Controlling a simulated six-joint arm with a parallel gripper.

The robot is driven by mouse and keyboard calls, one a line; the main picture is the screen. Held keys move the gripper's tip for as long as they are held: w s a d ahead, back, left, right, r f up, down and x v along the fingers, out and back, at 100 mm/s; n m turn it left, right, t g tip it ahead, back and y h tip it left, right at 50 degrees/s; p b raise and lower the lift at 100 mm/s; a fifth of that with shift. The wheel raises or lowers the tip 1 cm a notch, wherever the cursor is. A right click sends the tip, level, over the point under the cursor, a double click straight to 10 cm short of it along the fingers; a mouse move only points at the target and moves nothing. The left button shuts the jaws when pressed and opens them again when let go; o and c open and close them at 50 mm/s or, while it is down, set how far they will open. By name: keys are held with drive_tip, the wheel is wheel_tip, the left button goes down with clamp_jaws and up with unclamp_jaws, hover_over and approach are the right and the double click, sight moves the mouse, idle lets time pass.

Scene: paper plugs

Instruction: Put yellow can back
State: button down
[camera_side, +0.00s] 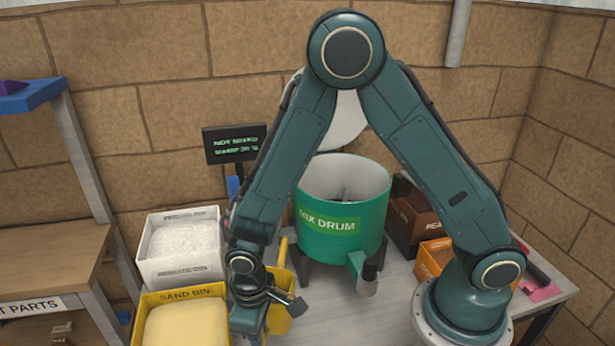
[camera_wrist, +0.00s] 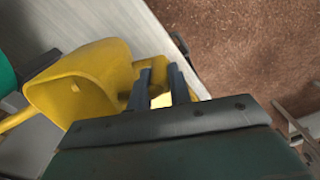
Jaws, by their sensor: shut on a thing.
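The yellow can (camera_side: 280,302) is in the side view, just right of the sand bin and in front of the mix drum, partly hidden by my gripper. My gripper (camera_side: 268,310) points down at its left side. In the wrist view, the can (camera_wrist: 92,78) shows its wide yellow body, with a narrow yellow part reaching to the left edge. My gripper's two fingers (camera_wrist: 161,88) are shut on the can's right part. Which part lies between the fingertips is hard to tell. Whether the can touches the table is also hidden.
The green mix drum (camera_side: 325,222) stands behind. The yellow sand bin (camera_side: 180,293) and white perlite bin (camera_side: 180,272) are at the left. Orange (camera_side: 430,257) and brown boxes (camera_side: 408,218) stand at the right. The table (camera_side: 375,318) is clear at front centre.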

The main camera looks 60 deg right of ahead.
wheel_tip(320, 180, down, 12)
drive_tip(key=shift+r, duration=0.25)
idle(0.9)
drive_tip(key=shift+f, duration=0.7)
idle(0.7)
drive_tip(key=c, duration=1.2)
unclamp_jaws()
drive_tip(key=shift+r, duration=0.1)
drive_tip(key=shift+r, duration=4.95)
drive_tip(key=shift+r, duration=0.1)
wheel_tip(320, 180, up, 14)
drive_tip(key=shift+f, duration=0.2)
